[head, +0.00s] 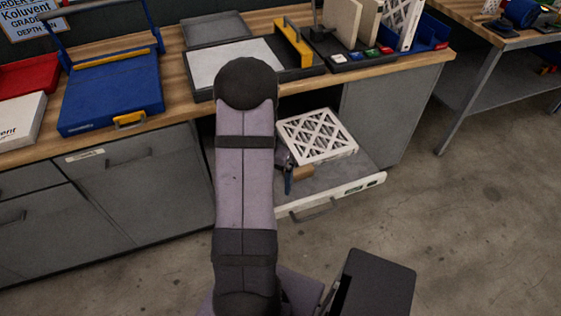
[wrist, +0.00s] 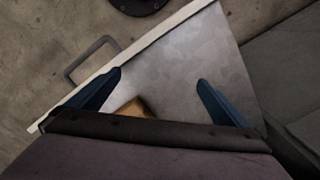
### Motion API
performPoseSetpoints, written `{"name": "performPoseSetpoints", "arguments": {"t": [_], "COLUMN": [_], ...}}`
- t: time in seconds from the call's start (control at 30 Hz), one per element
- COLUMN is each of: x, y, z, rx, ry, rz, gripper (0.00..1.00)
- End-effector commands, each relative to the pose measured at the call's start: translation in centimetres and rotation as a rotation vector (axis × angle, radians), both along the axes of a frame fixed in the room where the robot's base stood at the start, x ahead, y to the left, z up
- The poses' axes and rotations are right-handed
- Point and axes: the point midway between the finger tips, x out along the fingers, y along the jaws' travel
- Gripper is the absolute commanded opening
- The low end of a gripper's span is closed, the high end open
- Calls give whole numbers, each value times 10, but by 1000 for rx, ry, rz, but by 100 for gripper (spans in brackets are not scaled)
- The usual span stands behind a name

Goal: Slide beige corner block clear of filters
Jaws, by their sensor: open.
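The beige corner block (head: 303,173) lies in the open drawer, at the near edge of the white lattice-faced filter (head: 318,136). I cannot tell whether the two touch. My gripper (head: 288,183) is low over the drawer, just left of the block, and partly hidden behind my arm. In the wrist view my gripper (wrist: 158,78) has its two blue fingers spread wide with nothing between the tips. There the block (wrist: 136,108) shows near the base of the left finger, and the dark gripper body hides the rest of it. The filters are not visible in the wrist view.
The drawer (head: 348,183) has a pale front with a handle, and its right front floor is bare. Above it, the wooden worktop holds a blue case (head: 112,92), a grey tray (head: 215,28) and a blue bin (head: 428,38) with filters. Open concrete floor lies in front.

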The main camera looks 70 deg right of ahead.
Motion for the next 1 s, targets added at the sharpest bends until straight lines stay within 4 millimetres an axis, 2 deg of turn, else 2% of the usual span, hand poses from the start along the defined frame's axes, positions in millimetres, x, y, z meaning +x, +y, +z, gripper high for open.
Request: {"name": "performPoseSetpoints", "arguments": {"t": [0.03,0.1,0.3,0.6,0.8,1.0], "x": [17,24,22,12,6,1], "y": [-2,-16,-49,-84,-99,-103], "z": [-25,-29,-22,-5,4,7], "rx": [-13,-51,-94,-79,-14,77], "ry": [19,60,158,292,376,421], "rz": [82,211,683,1287,1680,2010], "gripper": [100,100,100,100,100,100]}}
